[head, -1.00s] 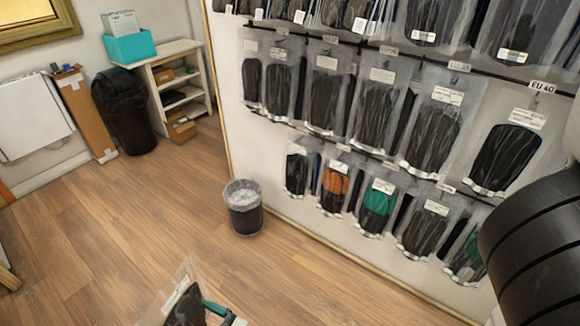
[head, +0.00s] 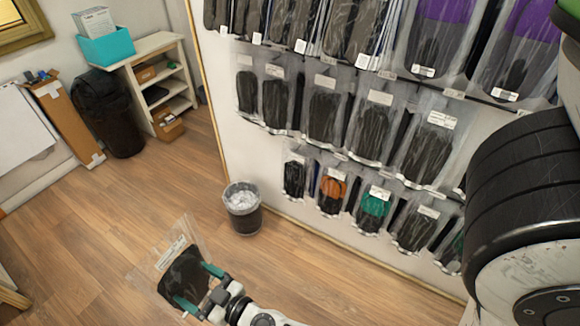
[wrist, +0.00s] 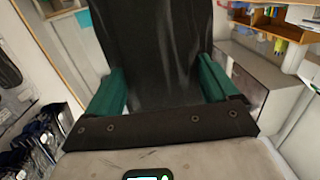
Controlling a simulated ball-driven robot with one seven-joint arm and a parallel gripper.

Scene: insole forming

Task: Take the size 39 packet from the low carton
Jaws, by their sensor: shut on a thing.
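A clear packet (head: 181,276) with black insoles and a white label is at the bottom of the head view. My gripper (head: 199,286), with green fingers, is shut on it and holds it up above the floor. In the wrist view the packet's black face (wrist: 160,55) stands between the two green fingers of my gripper (wrist: 163,88). The size on its label is too small to read. I cannot pick out the low carton for certain.
Several hanging packets (head: 322,115) cover the wall rack on the right. A waste bin (head: 243,209) stands on the floor by the wall. A black bin (head: 108,112) and a white shelf unit (head: 165,85) stand at the back left. The wooden floor between is clear.

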